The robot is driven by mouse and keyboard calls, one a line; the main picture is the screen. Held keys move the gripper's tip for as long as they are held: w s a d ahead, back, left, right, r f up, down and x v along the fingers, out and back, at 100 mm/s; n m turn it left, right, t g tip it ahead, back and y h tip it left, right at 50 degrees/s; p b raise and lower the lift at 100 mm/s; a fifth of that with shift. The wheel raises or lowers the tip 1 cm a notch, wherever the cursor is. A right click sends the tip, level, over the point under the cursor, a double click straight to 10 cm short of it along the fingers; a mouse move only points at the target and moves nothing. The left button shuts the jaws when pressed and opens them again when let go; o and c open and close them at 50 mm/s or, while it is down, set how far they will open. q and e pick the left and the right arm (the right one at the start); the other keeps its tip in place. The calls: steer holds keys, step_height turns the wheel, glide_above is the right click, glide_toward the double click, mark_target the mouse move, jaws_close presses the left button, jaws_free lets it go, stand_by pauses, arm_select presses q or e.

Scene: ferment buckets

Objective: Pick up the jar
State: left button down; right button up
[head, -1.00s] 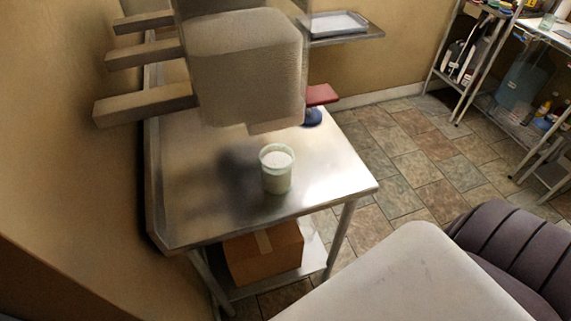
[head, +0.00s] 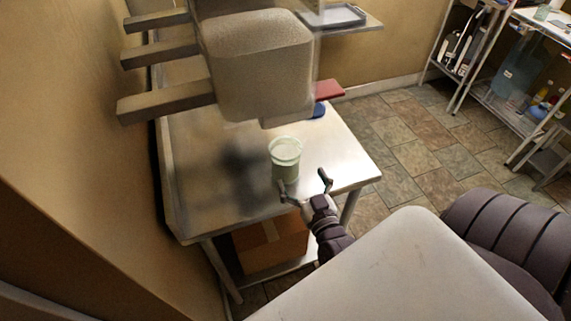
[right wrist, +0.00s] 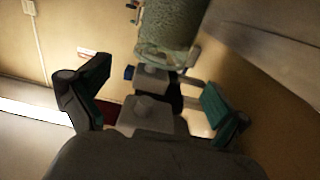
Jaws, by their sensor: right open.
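A pale translucent jar (head: 285,158) with a wide round rim stands upright on the steel table (head: 205,205), near its front right part. My right gripper (head: 303,184) is open at the table's front edge, close to the jar on its near right side. Its left finger overlaps the lower part of the jar in the head view, and I cannot tell whether they touch. In the right wrist view the two fingers of the gripper (right wrist: 160,95) are spread wide with nothing between them that I can identify as the jar. My left gripper is not in view.
A large beige machine (head: 262,70) hangs over the back of the table. A red item (head: 328,90) and a blue item (head: 318,110) are behind the jar. A cardboard box (head: 270,245) sits on the shelf below. Tiled floor lies open to the right.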

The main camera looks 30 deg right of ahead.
mark_target(293, 163)
steer(key=x, duration=0.5)
steer(key=shift+f+b, duration=0.15)
steer(key=shift+b, duration=0.25)
steer(key=b+x, duration=0.2)
steer(key=x, duration=0.3)
steer(key=shift+w+a, duration=0.2)
steer(key=shift+s, duration=0.1)
steer(key=shift+c, duration=1)
steer(key=c, duration=1.3)
steer(key=shift+c, duration=0.5)
steer(key=shift+r, duration=0.25)
